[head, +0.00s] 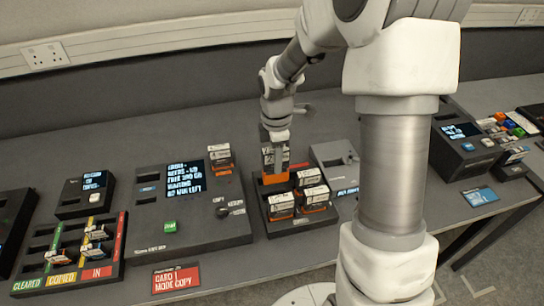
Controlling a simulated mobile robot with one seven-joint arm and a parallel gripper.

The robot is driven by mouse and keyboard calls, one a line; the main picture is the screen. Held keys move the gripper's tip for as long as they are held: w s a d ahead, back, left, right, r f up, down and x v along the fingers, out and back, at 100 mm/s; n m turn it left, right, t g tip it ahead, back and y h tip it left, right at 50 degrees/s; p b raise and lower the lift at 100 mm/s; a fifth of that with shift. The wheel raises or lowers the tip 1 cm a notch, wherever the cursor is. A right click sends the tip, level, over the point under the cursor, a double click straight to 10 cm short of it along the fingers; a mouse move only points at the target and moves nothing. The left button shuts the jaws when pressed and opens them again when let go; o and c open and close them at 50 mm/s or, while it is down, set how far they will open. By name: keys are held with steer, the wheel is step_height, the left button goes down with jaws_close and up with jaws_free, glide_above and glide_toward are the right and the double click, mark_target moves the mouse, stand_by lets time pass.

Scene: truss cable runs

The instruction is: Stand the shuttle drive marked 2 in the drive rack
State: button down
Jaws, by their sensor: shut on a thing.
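My gripper (276,162) is pointing down over the back left of a dark rack (318,222) and is shut on a drive. This drive has a pale label (266,156) and an orange lower end (274,179); it looks upright, partly hidden by my gripper. I cannot read its number or tell whether it is seated. Several white-and-orange drives stand in the rack, among them a front left one (281,204), a front right one (314,195) and a back right one (308,177). Their marks are too small to read.
Left of the rack is a console (190,215) with a lit screen and another drive (219,157) at its top right. A grey unit (333,158) stands close behind right. A colored card tray (70,262) is at far left. A red sign (176,278) lies in front.

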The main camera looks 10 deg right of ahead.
mark_target(275, 177)
steer(key=shift+w+f+b, duration=0.15)
steer(key=shift+f+b, duration=0.05)
steer(key=shift+f, duration=0.3)
steer(key=shift+w+f+b, duration=0.15)
steer(key=shift+f, duration=0.35)
step_height(275, 177, down, 4)
steer(key=b, duration=0.4)
steer(key=shift+f, duration=0.85)
steer(key=shift+f+b, duration=1.15)
steer(key=shift+f, duration=1.05)
stand_by(1.3)
steer(key=shift+c, duration=0.8)
jaws_free()
steer(key=shift+r+p, duration=3.25)
steer(key=shift+r, duration=0.5)
